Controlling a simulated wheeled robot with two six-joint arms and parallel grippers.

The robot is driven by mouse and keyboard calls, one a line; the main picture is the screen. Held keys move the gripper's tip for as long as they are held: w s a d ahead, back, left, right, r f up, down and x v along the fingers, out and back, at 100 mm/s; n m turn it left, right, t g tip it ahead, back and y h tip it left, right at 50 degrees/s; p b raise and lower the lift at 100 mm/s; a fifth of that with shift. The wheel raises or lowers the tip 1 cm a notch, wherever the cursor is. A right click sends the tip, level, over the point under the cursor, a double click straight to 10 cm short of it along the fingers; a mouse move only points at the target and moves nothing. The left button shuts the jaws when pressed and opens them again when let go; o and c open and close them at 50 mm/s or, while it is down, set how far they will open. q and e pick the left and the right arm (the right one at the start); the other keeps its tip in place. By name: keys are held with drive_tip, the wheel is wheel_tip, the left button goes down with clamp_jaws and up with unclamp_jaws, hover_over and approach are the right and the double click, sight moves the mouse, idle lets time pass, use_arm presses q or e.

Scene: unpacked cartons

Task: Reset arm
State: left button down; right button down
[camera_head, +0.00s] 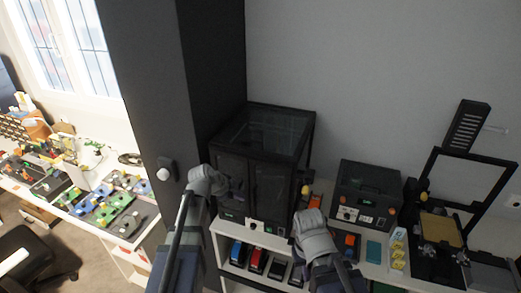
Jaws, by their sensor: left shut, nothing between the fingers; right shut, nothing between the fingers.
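My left arm rises from the bottom. Its grey wrist and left gripper (222,184) are in front of the dark glass-doored cabinet (271,190), near its left door. My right arm comes up from the bottom centre, and its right gripper (306,192) is by the cabinet's lower right corner. Both grippers are shut and empty. Their fingers are small and dark against the cabinet, so I cannot tell whether they touch it.
A white shelf unit (229,234) carries the cabinet and holds several coloured items below. A black box device (367,193) and a framed machine (440,235) stand to the right. A cluttered workbench (66,211), a dark chair (38,254) and a dark pillar (150,70) are at left.

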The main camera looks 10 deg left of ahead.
use_arm(q)
drive_tip(key=s+d+f+n+g+y+b, duration=0.2)
drive_tip(key=s+d+f+n+b, duration=0.4)
drive_tip(key=s+f+b, duration=0.3)
drive_tip(key=s+d+f+n+g+y+b, duration=0.3)
drive_tip(key=s+f+b, duration=0.7)
drive_tip(key=s+f, duration=0.4)
drive_tip(key=d+f+n+g, duration=0.1)
drive_tip(key=d+n, duration=0.1)
drive_tip(key=d, duration=0.1)
drive_tip(key=shift+d+n+g+b, duration=0.3)
drive_tip(key=shift+d+n, duration=0.1)
drive_tip(key=shift+s, duration=0.1)
